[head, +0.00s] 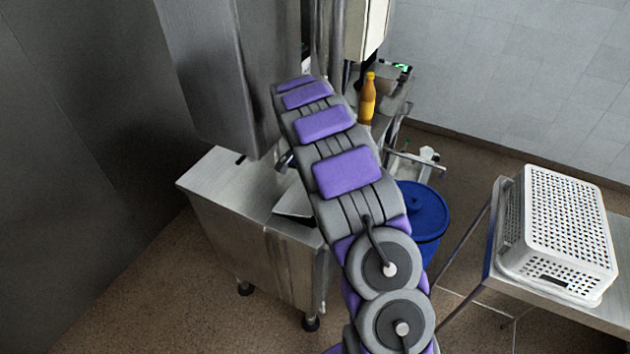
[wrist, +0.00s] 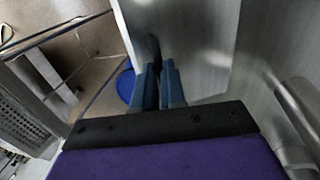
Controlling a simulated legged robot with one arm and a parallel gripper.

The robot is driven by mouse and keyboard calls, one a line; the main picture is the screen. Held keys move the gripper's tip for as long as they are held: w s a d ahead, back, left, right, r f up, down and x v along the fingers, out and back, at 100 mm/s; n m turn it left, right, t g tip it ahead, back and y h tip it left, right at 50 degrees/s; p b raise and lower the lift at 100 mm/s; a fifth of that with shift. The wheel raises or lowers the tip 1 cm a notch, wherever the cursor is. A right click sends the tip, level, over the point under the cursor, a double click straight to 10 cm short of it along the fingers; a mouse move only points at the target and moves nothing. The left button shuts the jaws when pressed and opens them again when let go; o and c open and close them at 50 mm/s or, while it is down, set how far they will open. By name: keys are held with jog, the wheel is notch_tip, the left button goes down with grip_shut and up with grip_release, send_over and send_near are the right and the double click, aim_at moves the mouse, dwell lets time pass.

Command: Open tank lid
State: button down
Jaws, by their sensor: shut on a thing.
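A steel tank-like box (head: 235,205) stands on short feet at the left centre of the head view. A smaller tilted steel plate (head: 295,203) shows at its right side. In the wrist view, my gripper (wrist: 160,68) has its two blue fingers close together at the edge of a flat steel panel (wrist: 195,35), which I take to be the tank lid. It is shut on that panel's edge; the exact contact is partly hidden by the fingers. In the head view my arm hides the gripper.
A tall steel housing (head: 215,70) hangs above the box. A yellow bottle (head: 368,100) stands behind my arm. A blue lidded bin (head: 422,210) is to the right, and a white perforated basket (head: 565,225) sits on a steel table (head: 590,315). Floor is clear at lower left.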

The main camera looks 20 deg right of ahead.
aim_at(306, 195)
jog(key=shift+w+a+r, duration=0.35)
jog(key=shift+w+r, duration=0.1)
jog(key=shift+r, duration=0.05)
jog(key=c, duration=1.2)
grip_release()
jog(key=shift+w+a+f, duration=0.1)
jog(key=shift+w+a, duration=0.05)
jog(key=shift+a, duration=0.05)
jog(key=shift+d, duration=0.1)
jog(key=s+a+r, duration=0.1)
jog(key=s+r, duration=0.1)
jog(key=s, duration=0.6)
jog(key=s+a+r+p, duration=0.1)
jog(key=s+a+r, duration=0.1)
jog(key=s, duration=0.5)
jog(key=shift+s+a+r, duration=0.2)
jog(key=shift+s+r, duration=0.2)
jog(key=shift+r, duration=0.05)
